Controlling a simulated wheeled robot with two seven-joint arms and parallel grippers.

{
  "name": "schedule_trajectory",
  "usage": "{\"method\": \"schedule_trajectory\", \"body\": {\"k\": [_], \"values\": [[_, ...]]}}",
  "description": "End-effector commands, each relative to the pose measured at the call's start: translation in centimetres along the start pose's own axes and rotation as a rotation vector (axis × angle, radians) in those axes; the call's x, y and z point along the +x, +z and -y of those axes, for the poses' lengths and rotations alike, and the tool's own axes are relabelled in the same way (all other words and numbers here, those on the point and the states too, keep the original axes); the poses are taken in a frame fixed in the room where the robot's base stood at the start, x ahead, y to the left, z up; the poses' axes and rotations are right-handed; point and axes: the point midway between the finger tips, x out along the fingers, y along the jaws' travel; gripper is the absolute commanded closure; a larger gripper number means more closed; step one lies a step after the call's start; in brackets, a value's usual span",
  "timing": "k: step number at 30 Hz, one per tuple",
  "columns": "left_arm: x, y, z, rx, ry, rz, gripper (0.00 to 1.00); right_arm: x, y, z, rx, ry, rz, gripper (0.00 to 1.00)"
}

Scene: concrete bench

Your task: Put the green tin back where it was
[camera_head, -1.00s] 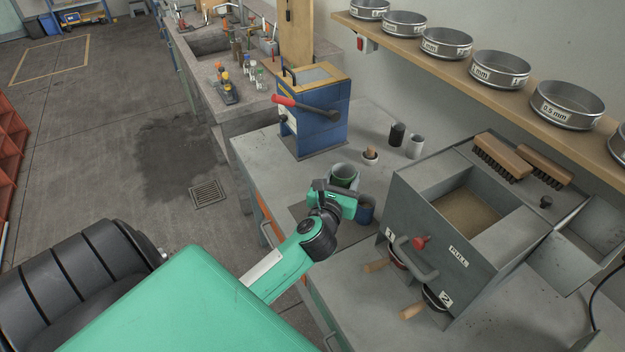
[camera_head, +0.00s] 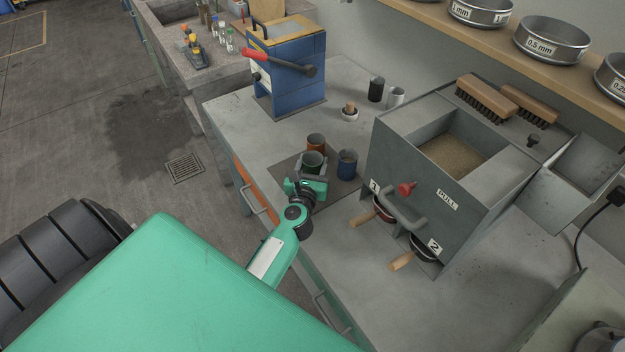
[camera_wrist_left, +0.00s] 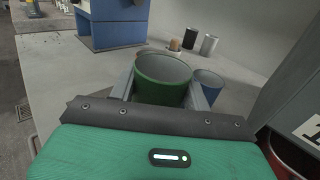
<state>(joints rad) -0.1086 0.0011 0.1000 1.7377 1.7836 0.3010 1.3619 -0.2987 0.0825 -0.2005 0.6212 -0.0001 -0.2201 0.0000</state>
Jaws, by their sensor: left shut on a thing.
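The green tin (camera_head: 312,163) is an open-topped cylinder in my left gripper (camera_head: 312,178). In the left wrist view the green tin (camera_wrist_left: 162,80) stands upright between the two fingers of my left gripper (camera_wrist_left: 163,92), which is shut on it. An orange tin (camera_head: 316,142) stands just behind it, and a blue tin (camera_head: 347,164) to its right; the blue tin (camera_wrist_left: 208,84) also shows in the left wrist view. A dark mat (camera_head: 345,187) lies under the tins. I cannot tell whether the green tin touches the mat. My right gripper is not in view.
A grey box with a sand-filled opening (camera_head: 408,150) stands to the right, with wooden-handled scoops at its front. A blue press with a red-handled lever (camera_head: 285,75) stands behind left.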

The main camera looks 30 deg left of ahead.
Motion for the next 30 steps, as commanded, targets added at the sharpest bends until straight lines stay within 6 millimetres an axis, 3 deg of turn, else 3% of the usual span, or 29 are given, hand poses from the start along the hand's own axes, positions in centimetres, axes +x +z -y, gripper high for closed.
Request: {"method": "schedule_trajectory", "body": {"k": [10, 25, 26, 28, 30], "values": [[0.0, -4.1, 0.0, 0.002, -0.001, 0.0, 0.83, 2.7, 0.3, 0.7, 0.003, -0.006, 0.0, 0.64], [0.0, -5.0, 0.0, 0.0, 0.0, 0.001, 0.83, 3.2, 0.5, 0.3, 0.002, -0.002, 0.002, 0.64], [0.0, -4.8, 0.0, 0.0, 0.0, 0.001, 0.46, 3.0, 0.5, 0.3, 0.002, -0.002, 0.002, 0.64], [0.0, -4.8, 0.0, 0.0, 0.0, 0.001, 0.32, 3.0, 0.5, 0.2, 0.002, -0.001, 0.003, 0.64], [0.0, -4.8, 0.0, 0.0, 0.0, 0.001, 0.3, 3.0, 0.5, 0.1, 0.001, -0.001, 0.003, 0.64]]}}
